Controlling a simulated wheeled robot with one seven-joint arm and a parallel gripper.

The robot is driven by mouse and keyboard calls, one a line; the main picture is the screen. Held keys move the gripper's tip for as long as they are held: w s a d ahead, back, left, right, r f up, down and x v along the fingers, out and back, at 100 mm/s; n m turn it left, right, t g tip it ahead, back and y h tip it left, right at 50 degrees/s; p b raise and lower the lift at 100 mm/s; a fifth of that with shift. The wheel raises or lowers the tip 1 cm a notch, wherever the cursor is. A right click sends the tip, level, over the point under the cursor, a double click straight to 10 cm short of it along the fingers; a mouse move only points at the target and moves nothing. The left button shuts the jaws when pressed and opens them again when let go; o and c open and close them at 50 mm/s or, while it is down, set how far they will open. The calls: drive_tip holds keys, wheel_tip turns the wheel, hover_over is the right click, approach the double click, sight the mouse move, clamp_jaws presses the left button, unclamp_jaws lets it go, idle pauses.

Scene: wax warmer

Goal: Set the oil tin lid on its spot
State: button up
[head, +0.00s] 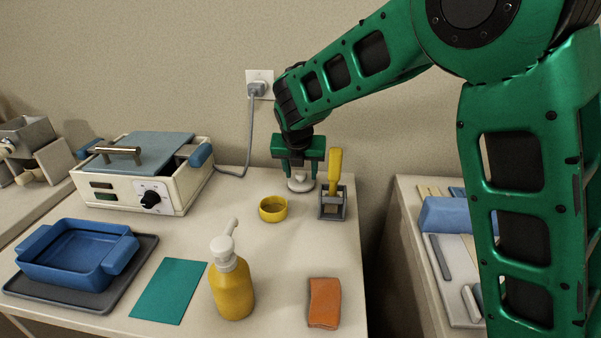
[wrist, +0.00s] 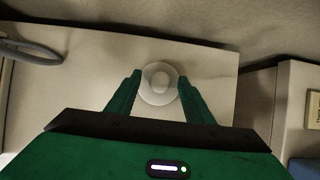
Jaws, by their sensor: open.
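The oil tin lid appears to be the round white lid with a raised knob (head: 299,184) near the back of the table. In the wrist view the lid (wrist: 158,96) lies between the fingertips, its knob at the centre. My gripper (head: 300,172) points down over it; in the wrist view my gripper (wrist: 159,80) has its fingers spread on either side of the knob, with gaps. A yellow round open tin (head: 272,210) stands just left and in front of the lid. I cannot make out a marked spot for the lid.
A grey holder (head: 333,207) with a yellow-handled tool (head: 335,170) stands close right of my gripper. A yellow pump bottle (head: 232,285), teal sheet (head: 168,290), orange block (head: 324,302), blue tray (head: 70,258) and cream warmer (head: 135,188) occupy the table. The front middle has free room.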

drive_tip(key=shift+r, duration=0.1)
idle(0.3)
drive_tip(key=v, duration=0.7)
drive_tip(key=shift+s+r, duration=0.25)
drive_tip(key=shift+r, duration=0.1)
idle(1.3)
drive_tip(key=shift+r, duration=0.1)
idle(0.3)
drive_tip(key=v, duration=1)
drive_tip(key=shift+s+r, duration=0.15)
drive_tip(key=shift+r, duration=0.05)
